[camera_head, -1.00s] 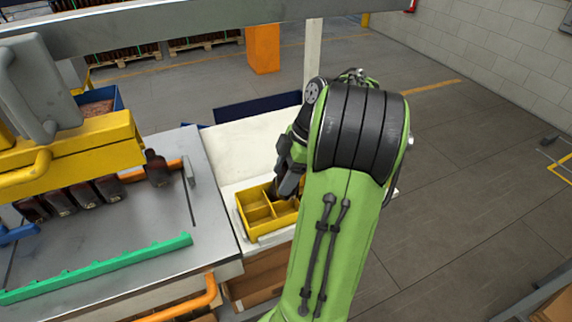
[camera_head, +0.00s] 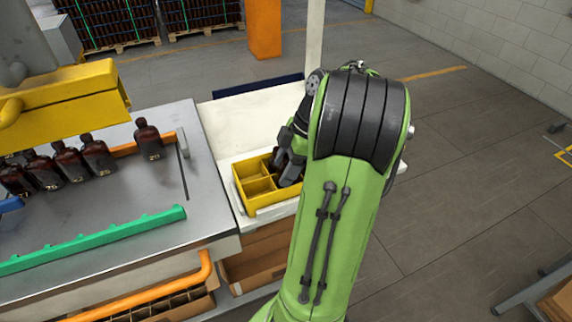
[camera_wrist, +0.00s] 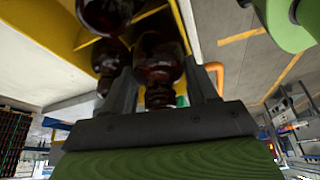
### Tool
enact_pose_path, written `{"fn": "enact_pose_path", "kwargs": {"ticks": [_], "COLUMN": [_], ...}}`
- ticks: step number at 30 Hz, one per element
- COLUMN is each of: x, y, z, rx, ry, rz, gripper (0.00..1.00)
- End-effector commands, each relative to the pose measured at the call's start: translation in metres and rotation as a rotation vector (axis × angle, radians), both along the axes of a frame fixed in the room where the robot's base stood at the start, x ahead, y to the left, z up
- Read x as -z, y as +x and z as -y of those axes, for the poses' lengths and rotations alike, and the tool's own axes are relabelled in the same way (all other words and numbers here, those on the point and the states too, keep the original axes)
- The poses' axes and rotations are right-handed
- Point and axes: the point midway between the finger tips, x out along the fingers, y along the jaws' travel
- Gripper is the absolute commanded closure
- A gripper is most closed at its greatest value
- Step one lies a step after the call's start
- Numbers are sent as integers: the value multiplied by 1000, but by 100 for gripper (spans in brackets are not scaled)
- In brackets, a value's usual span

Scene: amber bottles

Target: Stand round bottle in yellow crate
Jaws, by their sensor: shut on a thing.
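The yellow crate (camera_head: 262,208) stands on the white surface right of the steel table. Its visible left compartments are empty; my gripper and arm hide its right part. My gripper (camera_head: 284,170) is at the crate's right side. In the wrist view, my gripper (camera_wrist: 165,92) is shut on a dark amber round bottle (camera_wrist: 158,58), held by the neck between the fingers. The crate's yellow wall (camera_wrist: 50,30) shows beside it. Other dark bottles (camera_wrist: 105,14) show close to the held one. Whether the held bottle's base touches the crate floor is hidden.
Several amber bottles (camera_head: 68,160) stand in a row on the steel table (camera_head: 150,196), with one bottle (camera_head: 149,140) apart near an orange rail. A green rail (camera_head: 100,240) runs along the table's front. The white surface behind the crate (camera_head: 240,125) is clear.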

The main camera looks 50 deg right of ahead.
Motion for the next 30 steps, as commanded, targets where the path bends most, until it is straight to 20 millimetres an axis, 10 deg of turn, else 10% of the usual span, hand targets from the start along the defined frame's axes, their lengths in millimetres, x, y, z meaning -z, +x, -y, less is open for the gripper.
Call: {"fn": "enact_pose_path", "kwargs": {"ticks": [18, 19, 21, 30], "x": [2, 1, 1, -7], "y": [0, 0, 0, -2], "z": [0, 0, 0, 2], "rx": [0, 0, 1, 2], "ry": [0, 0, 1, 2], "rz": [0, 0, -1, -1], "gripper": [75, 38, 27, 12]}}
